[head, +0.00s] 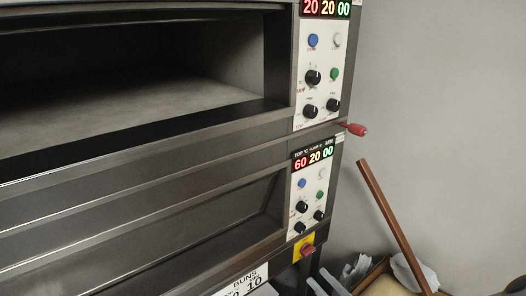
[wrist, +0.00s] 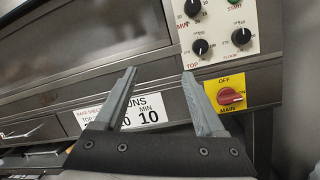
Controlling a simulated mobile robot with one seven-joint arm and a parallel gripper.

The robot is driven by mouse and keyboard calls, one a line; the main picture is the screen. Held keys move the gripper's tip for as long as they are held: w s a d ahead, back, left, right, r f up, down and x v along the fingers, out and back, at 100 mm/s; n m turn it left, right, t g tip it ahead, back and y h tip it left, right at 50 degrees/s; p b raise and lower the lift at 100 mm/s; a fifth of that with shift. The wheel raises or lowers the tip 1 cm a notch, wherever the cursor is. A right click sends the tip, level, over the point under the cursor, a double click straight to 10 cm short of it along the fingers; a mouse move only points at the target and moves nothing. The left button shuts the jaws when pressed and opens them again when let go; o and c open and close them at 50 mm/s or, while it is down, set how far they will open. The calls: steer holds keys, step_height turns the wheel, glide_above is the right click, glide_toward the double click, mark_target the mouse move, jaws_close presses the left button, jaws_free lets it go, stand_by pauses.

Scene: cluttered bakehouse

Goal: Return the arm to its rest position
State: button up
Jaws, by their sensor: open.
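My gripper (wrist: 158,88) shows in the wrist view with its two grey fingers spread apart and nothing between them. It faces the lower front of the oven, near the red switch (wrist: 229,96) on its yellow plate marked OFF and MAIN. A paper label (wrist: 88,119) with the number 10 is partly hidden behind the fingers. I cannot tell whether the fingers touch the oven front.
The deck oven (head: 150,135) fills the left, its upper chamber open and dark. Two control panels (head: 322,75) line its right side. A red-tipped lever (head: 356,129) sticks out to the right. A brown pole (head: 396,225) leans above a cardboard box (head: 385,283) at lower right.

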steer(key=s+a+r+n+g+h, duration=0.1)
steer(key=s+a+r+n+g, duration=0.35)
steer(key=r+n+g, duration=0.55)
steer(key=s+a+r+n+g+h, duration=0.25)
steer(key=s+a+n+g, duration=0.2)
steer(key=n+g, duration=0.6)
steer(key=s+d+r+n+t+h, duration=0.1)
steer(key=s+r+n+t+h, duration=0.25)
steer(key=r+n, duration=0.35)
steer(key=s+r+n+t+h, duration=0.25)
steer(key=r+n+h, duration=0.25)
steer(key=r, duration=0.3)
steer(key=s+d+r+t+h, duration=0.1)
steer(key=s+d+r+t, duration=0.1)
steer(key=s+d+t, duration=0.1)
steer(key=shift+s+d+t, duration=0.35)
steer(key=shift+s+d, duration=0.35)
steer(key=shift+d, duration=0.4)
steer(key=shift+a, duration=0.1)
